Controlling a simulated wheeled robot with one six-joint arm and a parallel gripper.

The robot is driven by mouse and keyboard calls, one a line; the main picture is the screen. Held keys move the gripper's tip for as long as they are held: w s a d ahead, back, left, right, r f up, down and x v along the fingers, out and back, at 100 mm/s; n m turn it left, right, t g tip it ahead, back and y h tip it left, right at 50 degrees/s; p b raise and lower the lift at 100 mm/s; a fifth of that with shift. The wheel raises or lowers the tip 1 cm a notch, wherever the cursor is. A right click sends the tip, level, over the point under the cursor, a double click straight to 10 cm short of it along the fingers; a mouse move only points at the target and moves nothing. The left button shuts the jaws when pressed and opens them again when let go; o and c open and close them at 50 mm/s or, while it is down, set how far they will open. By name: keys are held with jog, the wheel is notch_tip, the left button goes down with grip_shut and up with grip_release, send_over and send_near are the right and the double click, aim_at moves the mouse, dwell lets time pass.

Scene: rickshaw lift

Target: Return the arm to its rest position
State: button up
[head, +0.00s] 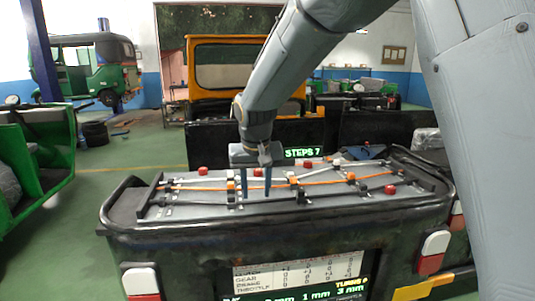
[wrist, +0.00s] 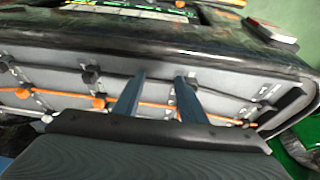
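My arm reaches down from the upper right in the head view. My gripper (head: 255,194) hangs pointing down over the grey board (head: 215,207) on top of the black cart. Whether the fingertips touch the board or cable, I cannot tell.
Red blocks (head: 390,189), orange clips and cables lie along the board. The black cart (head: 200,255) has a raised rim and a lit display (head: 300,281). A yellow-framed vehicle (head: 225,65) stands behind. A green vehicle (head: 40,160) is at left, with open floor between.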

jog(key=s+d+f+g, duration=0.1)
jog(key=s+d+f, duration=0.4)
jog(key=s+d, duration=0.6)
jog(key=s+d+f+m+g, duration=0.1)
jog(key=s+d+f, duration=0.4)
jog(key=s+d, duration=0.6)
jog(key=s, duration=0.3)
jog(key=shift+d+f+m, duration=0.3)
jog(key=shift+f, duration=0.05)
